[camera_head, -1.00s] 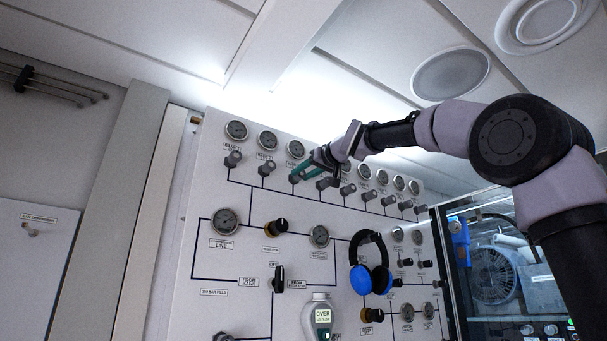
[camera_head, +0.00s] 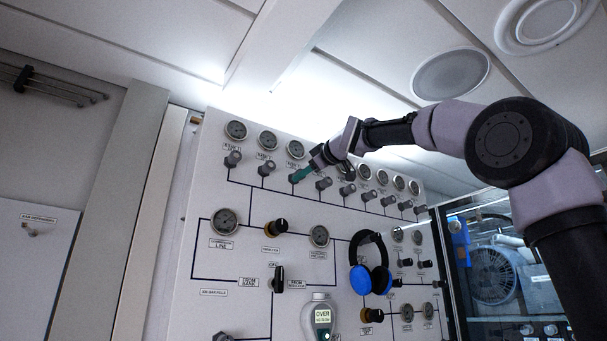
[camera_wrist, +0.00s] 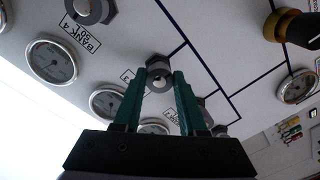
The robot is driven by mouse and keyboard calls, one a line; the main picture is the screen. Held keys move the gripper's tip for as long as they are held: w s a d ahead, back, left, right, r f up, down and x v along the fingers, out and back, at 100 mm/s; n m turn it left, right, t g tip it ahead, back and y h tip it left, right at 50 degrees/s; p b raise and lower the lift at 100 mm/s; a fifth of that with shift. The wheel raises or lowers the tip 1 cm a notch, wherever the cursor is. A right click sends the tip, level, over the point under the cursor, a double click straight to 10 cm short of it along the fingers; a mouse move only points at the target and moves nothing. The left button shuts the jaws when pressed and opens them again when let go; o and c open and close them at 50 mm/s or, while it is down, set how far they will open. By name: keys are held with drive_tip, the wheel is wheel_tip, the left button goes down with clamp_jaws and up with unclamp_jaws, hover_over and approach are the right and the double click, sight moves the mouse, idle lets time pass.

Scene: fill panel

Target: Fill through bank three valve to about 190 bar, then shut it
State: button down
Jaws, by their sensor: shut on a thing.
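My gripper (camera_head: 298,176) is at the third valve from the left in the panel's top row. In the wrist view, its green fingers stand on either side of the grey bank three valve knob (camera_wrist: 159,76) and are shut on it. In the head view the fingers mostly hide this knob. The bank three gauge (camera_head: 295,149) sits just above; it also shows in the wrist view (camera_wrist: 106,104), partly behind a finger. Its reading is too small to tell. The common line gauge (camera_head: 224,221) is lower left, needle unreadable.
Other bank valves and gauges stand close on both sides, including the bank 4 gauge (camera_wrist: 52,60). Blue headphones (camera_head: 370,272) hang on the panel. A black selector lever (camera_head: 279,278) points up. A handheld device (camera_head: 320,316) displays "OVER" above a smaller line.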

drive_tip(key=shift+n, duration=1)
drive_tip(key=shift+c, duration=2.4)
unclamp_jaws()
drive_tip(key=v, duration=1)
drive_tip(key=shift+s+d, duration=0.2)
drive_tip(key=shift+s, duration=0.15)
drive_tip(key=shift+r, duration=0.1)
